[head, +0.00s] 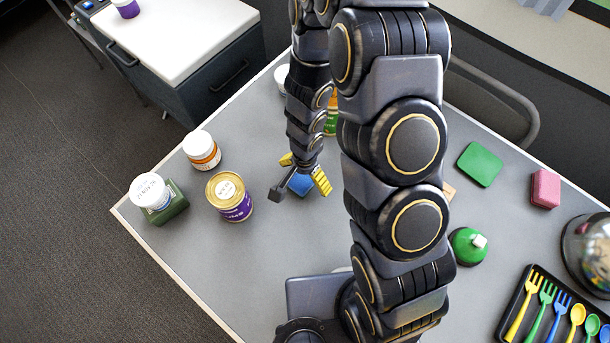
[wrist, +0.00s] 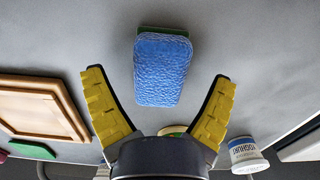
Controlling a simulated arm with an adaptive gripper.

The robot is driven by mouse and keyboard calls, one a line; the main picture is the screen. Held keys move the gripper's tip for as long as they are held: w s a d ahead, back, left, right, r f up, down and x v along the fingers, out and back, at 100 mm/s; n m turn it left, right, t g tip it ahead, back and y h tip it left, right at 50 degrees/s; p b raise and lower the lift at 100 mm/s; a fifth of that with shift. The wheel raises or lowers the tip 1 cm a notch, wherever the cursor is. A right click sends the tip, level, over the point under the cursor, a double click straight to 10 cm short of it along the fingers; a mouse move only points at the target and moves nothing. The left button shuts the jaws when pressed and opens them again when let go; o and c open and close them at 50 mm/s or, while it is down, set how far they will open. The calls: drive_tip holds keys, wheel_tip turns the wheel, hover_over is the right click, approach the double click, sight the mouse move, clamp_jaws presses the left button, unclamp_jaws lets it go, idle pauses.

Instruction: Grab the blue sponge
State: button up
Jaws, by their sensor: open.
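The blue sponge (wrist: 161,70) lies on the grey table, ahead of and between my fingertips in the wrist view. A thin green edge shows along its far side. In the head view a small part of the sponge (head: 301,184) shows beneath my gripper; the rest is hidden by the arm. My gripper (head: 304,172) is open, its yellow fingers spread wide above the sponge. In the wrist view the fingers of my gripper (wrist: 158,80) stand on either side with nothing between them; the sponge is not held.
Jars (head: 230,196) and a white-lidded tub (head: 202,150) stand left of my gripper. A wooden board (wrist: 38,105) lies to the left in the wrist view. A green block (head: 480,164), a pink block (head: 545,189) and a cutlery tray (head: 514,293) are at right.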

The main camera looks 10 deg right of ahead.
drive_tip(key=shift+f, duration=0.3)
drive_tip(key=c, duration=1)
